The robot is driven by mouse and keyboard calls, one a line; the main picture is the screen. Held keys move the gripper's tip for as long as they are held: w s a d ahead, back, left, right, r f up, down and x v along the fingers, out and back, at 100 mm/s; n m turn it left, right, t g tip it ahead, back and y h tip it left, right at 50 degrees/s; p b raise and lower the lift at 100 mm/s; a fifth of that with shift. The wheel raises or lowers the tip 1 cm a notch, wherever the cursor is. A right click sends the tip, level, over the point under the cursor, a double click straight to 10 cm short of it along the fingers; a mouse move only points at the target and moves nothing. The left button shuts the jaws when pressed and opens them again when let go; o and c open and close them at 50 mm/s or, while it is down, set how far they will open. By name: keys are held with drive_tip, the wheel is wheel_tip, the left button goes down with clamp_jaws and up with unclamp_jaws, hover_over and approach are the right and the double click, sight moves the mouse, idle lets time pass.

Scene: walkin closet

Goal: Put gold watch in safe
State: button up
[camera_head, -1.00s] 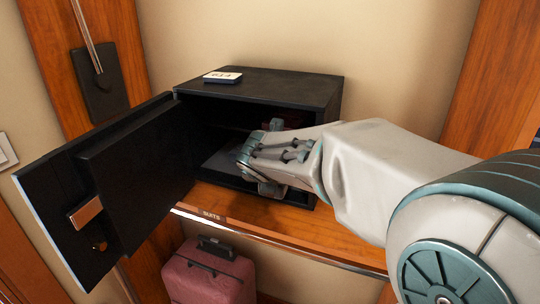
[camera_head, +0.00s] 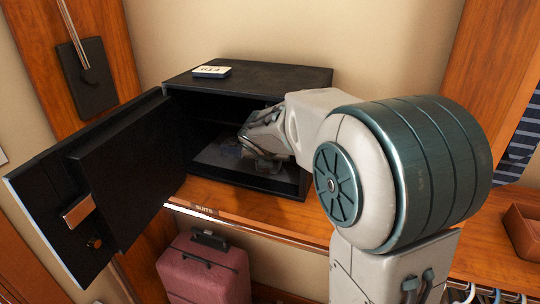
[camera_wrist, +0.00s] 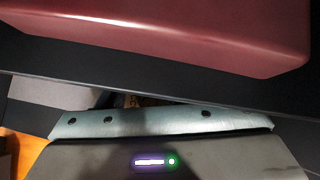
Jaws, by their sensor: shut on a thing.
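The black safe (camera_head: 250,80) stands on a wooden shelf with its door (camera_head: 100,185) swung wide open to the left. My gripper (camera_head: 246,143) is inside the safe opening, low, over the grey safe floor (camera_head: 215,155). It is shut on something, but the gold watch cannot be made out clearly. In the wrist view, my gripper's teal and grey housing fills the bottom, and a small brownish-gold patch (camera_wrist: 130,101) shows just beyond its edge. The fingertips are hidden there.
A white card (camera_head: 211,72) lies on the safe's top. A pink suitcase (camera_head: 203,268) stands below the shelf. A brown box (camera_head: 523,230) is at the right.

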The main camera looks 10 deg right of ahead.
drive_tip(key=shift+f, duration=0.2)
drive_tip(key=o, duration=1.1)
drive_tip(key=shift+o, duration=0.2)
drive_tip(key=shift+r, duration=0.25)
drive_tip(key=shift+s+a+r, duration=0.1)
drive_tip(key=shift+s+r, duration=0.1)
drive_tip(key=shift+r, duration=0.05)
drive_tip(key=v, duration=0.3)
drive_tip(key=shift+s+f, duration=0.15)
drive_tip(key=shift+f, duration=0.1)
drive_tip(key=s+a, duration=0.1)
drive_tip(key=s, duration=0.2)
drive_tip(key=s+a+b, duration=0.1)
drive_tip(key=s, duration=0.3)
drive_tip(key=s+a, duration=0.2)
drive_tip(key=s, duration=0.1)
drive_tip(key=shift+s+b, duration=0.3)
drive_tip(key=shift+b, duration=0.05)
